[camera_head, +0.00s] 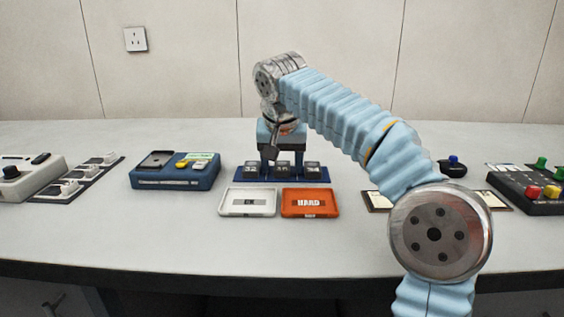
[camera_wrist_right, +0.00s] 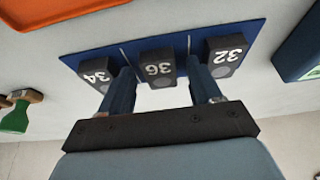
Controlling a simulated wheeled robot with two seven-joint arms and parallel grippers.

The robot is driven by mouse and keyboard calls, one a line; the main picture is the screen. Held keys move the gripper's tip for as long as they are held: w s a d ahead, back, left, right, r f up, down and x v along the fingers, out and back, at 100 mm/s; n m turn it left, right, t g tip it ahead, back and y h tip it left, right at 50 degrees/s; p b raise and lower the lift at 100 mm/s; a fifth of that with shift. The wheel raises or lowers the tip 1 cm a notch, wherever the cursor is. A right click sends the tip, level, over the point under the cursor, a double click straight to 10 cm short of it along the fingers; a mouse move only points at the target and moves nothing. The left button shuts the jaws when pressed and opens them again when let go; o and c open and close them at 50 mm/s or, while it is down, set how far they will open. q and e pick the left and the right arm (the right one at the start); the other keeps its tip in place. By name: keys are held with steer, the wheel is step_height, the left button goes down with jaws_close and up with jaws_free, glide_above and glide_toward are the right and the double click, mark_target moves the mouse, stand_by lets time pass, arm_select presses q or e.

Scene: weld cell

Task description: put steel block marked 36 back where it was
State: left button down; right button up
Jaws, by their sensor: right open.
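The steel block marked 36 (camera_wrist_right: 157,69) is a dark block in the middle place of the blue rack (camera_wrist_right: 192,36). It stands between the block marked 34 (camera_wrist_right: 97,74) and the block marked 32 (camera_wrist_right: 226,57). In the head view the rack (camera_head: 242,177) lies on the bench below my right gripper (camera_head: 283,158). My right gripper is open and points down, its two fingers apart (camera_wrist_right: 163,92) on either side of block 36, with gaps showing between them and the block. My left gripper is out of view.
In front of the rack lie a white tray (camera_head: 247,213) and an orange tray marked HARD (camera_head: 310,213). A blue device (camera_head: 175,175) stands to the left, and a dark box with coloured knobs (camera_head: 530,193) at the far right. The bench front is clear.

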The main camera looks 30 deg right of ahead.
steer(key=shift+r, duration=0.35)
steer(key=p+v, duration=0.4)
steer(key=v, duration=0.7)
steer(key=shift+s+r, duration=0.15)
steer(key=shift+r, duration=0.15)
